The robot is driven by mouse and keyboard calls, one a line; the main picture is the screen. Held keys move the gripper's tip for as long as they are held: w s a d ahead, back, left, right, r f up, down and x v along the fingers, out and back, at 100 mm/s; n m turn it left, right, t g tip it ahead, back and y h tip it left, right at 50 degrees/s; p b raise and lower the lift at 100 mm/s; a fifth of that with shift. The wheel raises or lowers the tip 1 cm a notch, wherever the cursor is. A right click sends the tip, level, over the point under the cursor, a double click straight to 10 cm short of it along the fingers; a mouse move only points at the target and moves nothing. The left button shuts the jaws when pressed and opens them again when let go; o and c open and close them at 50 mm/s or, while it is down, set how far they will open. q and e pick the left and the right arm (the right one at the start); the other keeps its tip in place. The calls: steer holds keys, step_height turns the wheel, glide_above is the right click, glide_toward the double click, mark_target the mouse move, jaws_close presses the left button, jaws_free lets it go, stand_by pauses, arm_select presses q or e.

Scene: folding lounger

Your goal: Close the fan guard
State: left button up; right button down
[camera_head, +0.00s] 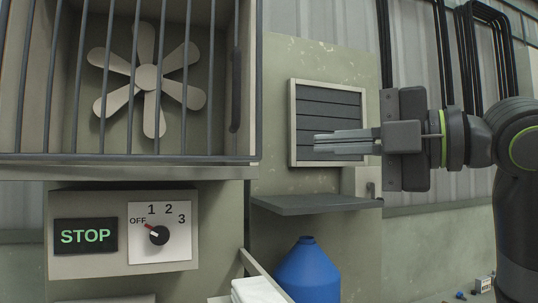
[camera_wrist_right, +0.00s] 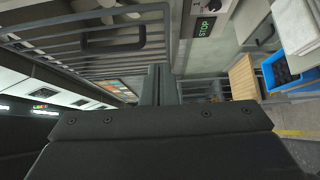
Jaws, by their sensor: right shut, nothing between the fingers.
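The fan guard (camera_head: 200,158), a frame of dark bars, spans the upper left of the head view in front of a beige fan (camera_head: 147,77). I cannot tell whether the guard is fully closed. In the right wrist view the barred guard (camera_wrist_right: 75,42) shows at upper left, with a dark handle (camera_wrist_right: 114,46). My right gripper (camera_head: 316,142) is shut and empty, to the right of the guard and apart from it. Its fingers (camera_wrist_right: 158,68) also show in the wrist view. My left gripper is out of view.
A STOP panel (camera_head: 86,236) and a dial (camera_head: 159,235) pointing near OFF sit below the fan housing. A louvred vent (camera_head: 328,105) is behind my right gripper. A small shelf (camera_head: 315,204) juts out below it, above a blue bottle (camera_head: 308,272).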

steer(key=p, duration=0.3)
glide_toward(239, 149)
steer(key=a, duration=0.4)
steer(key=w+p, duration=0.2)
steer(key=shift+w+a+r, duration=0.15)
steer(key=shift+w+a, duration=0.1)
steer(key=shift+a, duration=0.15)
steer(key=shift+w, duration=0.35)
steer(key=shift+s, duration=0.1)
